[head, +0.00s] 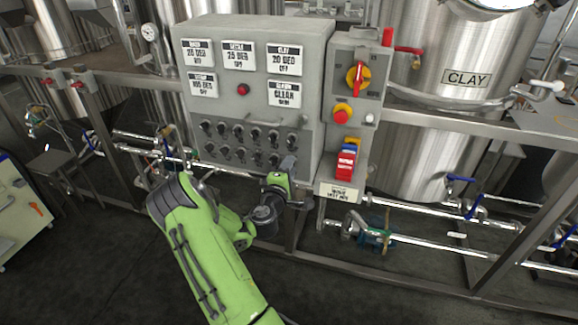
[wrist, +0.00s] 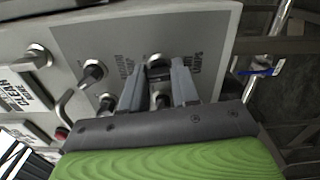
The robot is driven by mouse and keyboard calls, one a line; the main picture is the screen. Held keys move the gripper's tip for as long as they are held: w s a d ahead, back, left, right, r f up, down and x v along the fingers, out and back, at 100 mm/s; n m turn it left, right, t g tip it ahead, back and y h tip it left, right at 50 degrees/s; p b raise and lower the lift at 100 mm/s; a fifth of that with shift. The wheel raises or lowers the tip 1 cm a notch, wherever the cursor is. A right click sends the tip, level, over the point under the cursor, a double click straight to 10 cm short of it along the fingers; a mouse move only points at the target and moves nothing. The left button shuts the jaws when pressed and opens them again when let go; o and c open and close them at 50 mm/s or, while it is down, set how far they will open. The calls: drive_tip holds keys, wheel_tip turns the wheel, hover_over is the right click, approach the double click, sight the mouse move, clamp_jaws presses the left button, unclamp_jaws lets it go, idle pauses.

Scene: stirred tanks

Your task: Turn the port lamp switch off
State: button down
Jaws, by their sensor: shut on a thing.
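A grey control cabinet (head: 262,60) carries two rows of black rotary switches (head: 240,143) on its lower panel. My gripper (head: 290,163) is at the lower right end of these rows and hides part of it. In the wrist view, my gripper's two grey fingers (wrist: 158,72) stand against the panel on either side of a dark switch knob (wrist: 159,70), shut on it. Another knob shows between the fingers, nearer the palm. The small lettering beside the switches is too blurred to read surely, so I cannot tell which is the port lamp switch.
A side box right of the panel has a red and yellow rotary switch (head: 358,78), a red button (head: 342,113) and red and blue tags (head: 346,160). Steel pipes (head: 430,246) run low at right. A steel tank (head: 440,100) labelled CLAY stands behind. The dark floor at front is clear.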

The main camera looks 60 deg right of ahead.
drive_tip(key=shift+n+p, duration=1.15)
drive_tip(key=shift+n, duration=1.15)
drive_tip(key=shift+f, duration=0.1)
drive_tip(key=c, duration=0.8)
unclamp_jaws()
drive_tip(key=shift+c, duration=0.2)
drive_tip(key=shift+a, duration=0.1)
drive_tip(key=s+a+p, duration=0.2)
drive_tip(key=a+p, duration=0.4)
drive_tip(key=a, duration=0.9)
drive_tip(key=shift+s+a+p, duration=0.2)
drive_tip(key=shift+s+p, duration=0.05)
drive_tip(key=shift+p, duration=0.1)
